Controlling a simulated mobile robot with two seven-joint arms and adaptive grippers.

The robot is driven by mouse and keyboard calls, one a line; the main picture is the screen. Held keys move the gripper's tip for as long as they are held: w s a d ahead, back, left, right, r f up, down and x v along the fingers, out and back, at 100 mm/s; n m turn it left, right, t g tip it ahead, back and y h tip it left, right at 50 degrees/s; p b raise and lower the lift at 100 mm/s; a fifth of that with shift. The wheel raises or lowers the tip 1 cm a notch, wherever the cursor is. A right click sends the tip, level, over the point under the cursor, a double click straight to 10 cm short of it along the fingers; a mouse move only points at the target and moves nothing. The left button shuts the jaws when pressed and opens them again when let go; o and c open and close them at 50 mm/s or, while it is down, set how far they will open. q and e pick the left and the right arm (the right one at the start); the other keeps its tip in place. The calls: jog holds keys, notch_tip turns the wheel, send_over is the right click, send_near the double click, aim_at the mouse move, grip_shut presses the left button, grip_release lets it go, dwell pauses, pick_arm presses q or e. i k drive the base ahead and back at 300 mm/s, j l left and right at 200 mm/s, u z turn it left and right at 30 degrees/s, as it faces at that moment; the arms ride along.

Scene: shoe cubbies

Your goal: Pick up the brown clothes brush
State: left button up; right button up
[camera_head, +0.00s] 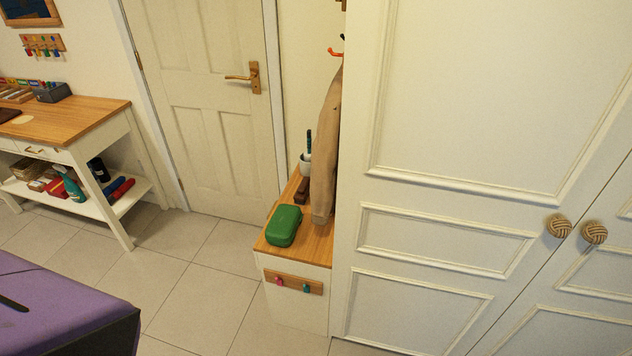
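A small dark brown object (302,191), which looks like the clothes brush, lies on the wooden top of the narrow white bench (266,243). It sits behind the green case (284,225) and in front of a white cup (305,165) holding a dark upright item. A hanging tan coat (328,145) is close on its right and may hide part of it. Neither of my grippers is in view.
Tall white cupboard doors (450,120) stand right of the bench. A closed door (205,100) is behind. A wood-topped table (75,115) with a loaded lower shelf is at left. A purple-topped piece (60,305) fills the lower left. Tiled floor (190,295) lies clear between.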

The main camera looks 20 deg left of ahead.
aim_at(302, 196)
jog(key=i+j+z, duration=0.1)
jog(key=j, duration=0.3)
jog(key=i+j+z, duration=0.1)
jog(key=j, duration=0.35)
jog(key=i+j+z, duration=0.1)
jog(key=i+j, duration=0.15)
jog(key=j, duration=0.15)
jog(key=i+j, duration=0.1)
jog(key=j, duration=0.35)
jog(key=i+j+z, duration=0.15)
jog(key=j, duration=0.3)
jog(key=i+j, duration=0.1)
jog(key=j, duration=0.35)
jog(key=i+j, duration=0.1)
jog(key=j, duration=0.4)
jog(key=i+j, duration=0.1)
jog(key=j, duration=0.35)
jog(key=i+j, duration=0.1)
jog(key=j, duration=0.35)
jog(key=i+j, duration=0.1)
jog(key=j, duration=0.4)
jog(key=i+j, duration=0.1)
jog(key=j, duration=0.35)
